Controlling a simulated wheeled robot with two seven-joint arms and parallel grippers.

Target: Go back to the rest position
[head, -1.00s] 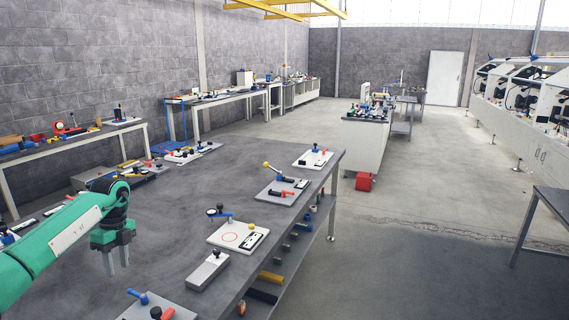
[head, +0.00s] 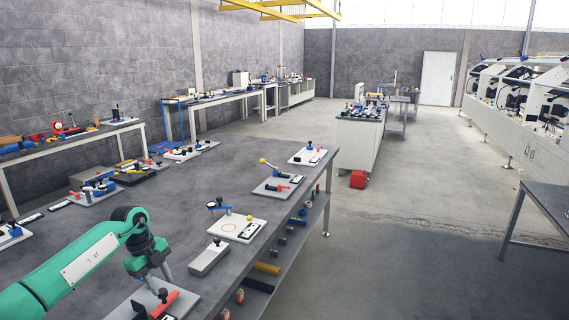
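My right gripper is not in view.
On the table's right side stand a grey block with a black knob (head: 209,259), a white plate with a red ring (head: 238,228) and more clamp plates (head: 278,187). Open floor lies to the right.

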